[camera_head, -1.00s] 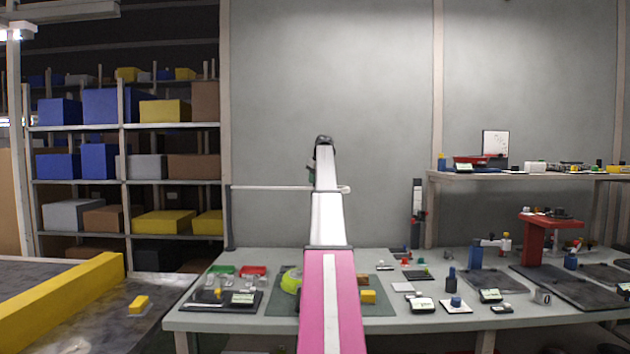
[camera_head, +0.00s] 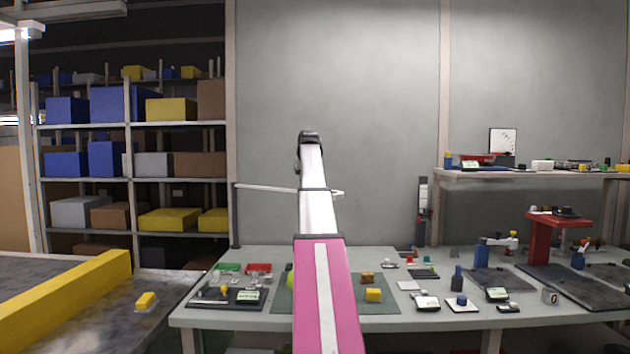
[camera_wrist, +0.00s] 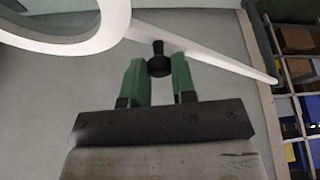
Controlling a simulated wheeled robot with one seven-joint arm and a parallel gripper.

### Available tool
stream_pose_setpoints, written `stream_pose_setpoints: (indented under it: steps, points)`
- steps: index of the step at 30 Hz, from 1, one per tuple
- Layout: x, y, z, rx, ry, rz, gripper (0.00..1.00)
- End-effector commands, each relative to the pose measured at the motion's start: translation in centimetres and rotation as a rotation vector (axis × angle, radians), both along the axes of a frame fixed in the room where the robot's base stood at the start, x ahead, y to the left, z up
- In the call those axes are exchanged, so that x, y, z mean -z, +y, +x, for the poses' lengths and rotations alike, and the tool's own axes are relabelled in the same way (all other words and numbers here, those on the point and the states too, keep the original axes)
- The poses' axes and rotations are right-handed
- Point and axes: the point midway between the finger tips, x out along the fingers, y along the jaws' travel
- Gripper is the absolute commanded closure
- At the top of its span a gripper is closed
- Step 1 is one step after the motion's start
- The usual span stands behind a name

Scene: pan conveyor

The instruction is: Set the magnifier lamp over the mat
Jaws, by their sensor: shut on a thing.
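The magnifier lamp shows in the head view as a thin white arm (camera_head: 266,188) reaching right from the wall post, its ring end (camera_head: 337,195) seen nearly edge-on beside my arm. In the wrist view its large white ring (camera_wrist: 66,40) is at the upper left, cut by the frame edge, and its arm tapers right. My gripper (camera_wrist: 160,75) has its green fingers shut on the lamp's black knob (camera_wrist: 159,62). In the head view my arm hides most of the gripper. The green mat (camera_head: 386,307) lies on the bench, lower than the lamp, partly hidden by my arm.
A yellow block (camera_head: 373,295) and a brown block (camera_head: 367,278) stand on the mat. A dark tray (camera_head: 213,303) with small parts lies left of it. Bottles, gauges and a red stand (camera_head: 538,240) crowd the bench's right.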

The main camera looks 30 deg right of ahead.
Motion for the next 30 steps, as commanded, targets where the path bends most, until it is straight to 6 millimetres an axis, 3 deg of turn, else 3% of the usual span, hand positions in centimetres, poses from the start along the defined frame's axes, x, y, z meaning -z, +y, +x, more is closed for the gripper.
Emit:
stream_pose_setpoints:
  steps: [1, 3, 12, 18, 30]
  points:
    - [0.2, 1.7, -1.1, 0.03, 0.001, -0.002, 1.0]
    - [0.1, 3.3, -1.8, 0.074, 0.0, -0.002, 1.0]
    - [0.1, 8.0, -3.3, 0.203, 0.001, -0.001, 1.0]
    - [0.0, 9.2, -3.5, 0.234, 0.002, 0.0, 1.0]
    - [0.0, 9.7, -3.6, 0.234, 0.005, 0.007, 1.0]
